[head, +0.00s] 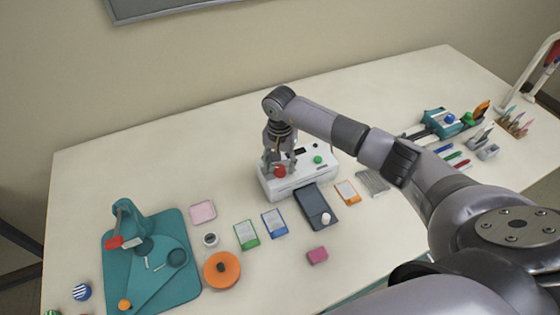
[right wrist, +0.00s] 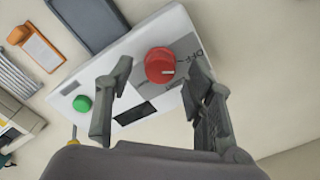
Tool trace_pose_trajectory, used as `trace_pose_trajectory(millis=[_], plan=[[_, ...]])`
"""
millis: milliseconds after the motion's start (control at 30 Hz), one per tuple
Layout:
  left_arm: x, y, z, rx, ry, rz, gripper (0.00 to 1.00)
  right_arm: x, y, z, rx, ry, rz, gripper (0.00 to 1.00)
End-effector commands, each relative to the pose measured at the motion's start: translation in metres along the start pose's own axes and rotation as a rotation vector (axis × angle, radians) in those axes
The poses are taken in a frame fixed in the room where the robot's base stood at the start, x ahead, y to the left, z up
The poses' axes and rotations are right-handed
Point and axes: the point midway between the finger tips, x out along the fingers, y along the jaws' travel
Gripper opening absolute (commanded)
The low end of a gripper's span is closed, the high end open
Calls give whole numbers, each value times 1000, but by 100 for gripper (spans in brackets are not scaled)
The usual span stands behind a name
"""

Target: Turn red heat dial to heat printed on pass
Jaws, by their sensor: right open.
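The white laminator (head: 303,177) stands mid-table with a green button (head: 318,159) and the red heat dial (head: 280,171). In the right wrist view the red dial (right wrist: 160,65) has a white pointer mark facing right, toward lettering that looks like "OFF". My right gripper (head: 275,164) is open above the laminator's left end. Its fingertips (right wrist: 162,66) appear either side of the dial; contact cannot be told. Small cards with green (head: 246,235), blue (head: 274,223) and orange (head: 347,192) borders lie in front. Any print on them is too small to read. My left gripper is out of view.
A dark tray (head: 312,202) lies against the laminator's front. A teal board (head: 152,285) with a teal device and an orange disc (head: 222,270) are at left front. Pens (head: 453,158) and a teal tool (head: 441,122) are at right. The back left table is clear.

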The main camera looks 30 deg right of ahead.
Motion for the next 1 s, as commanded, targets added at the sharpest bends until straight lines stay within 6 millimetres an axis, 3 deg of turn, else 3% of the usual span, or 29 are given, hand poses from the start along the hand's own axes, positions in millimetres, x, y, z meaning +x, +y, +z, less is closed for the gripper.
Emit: trace_pose_trajectory(millis=[400, 1000], plan=[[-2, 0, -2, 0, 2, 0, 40, 9, 0, 0, 0, 0, -1, 48], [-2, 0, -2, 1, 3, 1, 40, 8, 0, 0, 0, 0, -1, 8]])
